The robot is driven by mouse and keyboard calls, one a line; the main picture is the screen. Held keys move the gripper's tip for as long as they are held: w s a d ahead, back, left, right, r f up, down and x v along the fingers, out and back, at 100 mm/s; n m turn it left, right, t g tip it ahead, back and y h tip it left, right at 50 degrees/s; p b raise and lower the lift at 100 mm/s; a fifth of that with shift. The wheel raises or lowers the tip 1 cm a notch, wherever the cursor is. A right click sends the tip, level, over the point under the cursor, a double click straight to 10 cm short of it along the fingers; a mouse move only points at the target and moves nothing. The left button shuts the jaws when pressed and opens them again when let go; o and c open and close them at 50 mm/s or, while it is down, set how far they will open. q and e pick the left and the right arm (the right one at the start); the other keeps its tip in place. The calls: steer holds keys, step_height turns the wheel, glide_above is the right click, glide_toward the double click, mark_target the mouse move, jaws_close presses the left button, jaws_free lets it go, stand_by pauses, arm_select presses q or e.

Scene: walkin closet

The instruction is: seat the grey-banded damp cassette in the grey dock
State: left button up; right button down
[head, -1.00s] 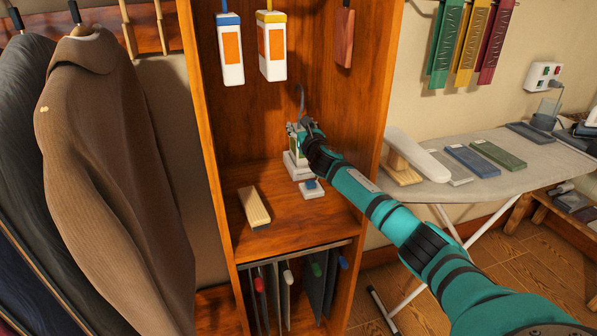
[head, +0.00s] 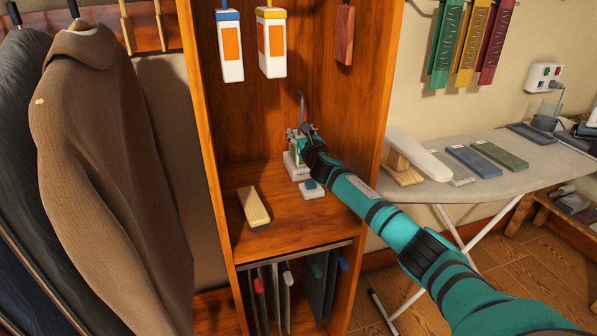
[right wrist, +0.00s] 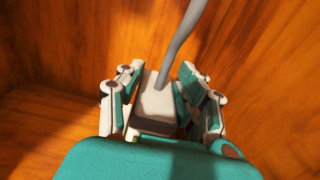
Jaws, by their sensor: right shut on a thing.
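My right gripper (head: 302,133) is shut on the grey-banded cassette (head: 294,146) inside the wooden cabinet. In the right wrist view the cassette's grey top (right wrist: 156,106) sits between the two fingers (right wrist: 160,98), with a grey curved hook (right wrist: 178,45) rising from it. The cassette looks about upright over a pale grey dock (head: 296,170) on the cabinet shelf. My fingers hide much of it, and I cannot tell whether its lower end is fully down in the dock. My left gripper is not in view.
A small white block with a blue top (head: 312,189) stands just in front of the dock. A brush (head: 254,207) lies on the shelf's left. Blue-banded (head: 230,52) and yellow-banded (head: 271,47) cassettes hang above. The cabinet's right side wall (head: 376,100) is close to my arm.

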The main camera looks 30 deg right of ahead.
steer(key=c, duration=0.8)
jaws_free()
steer(key=shift+r, duration=0.1)
steer(key=shift+o, duration=0.2)
steer(key=v, duration=1.2)
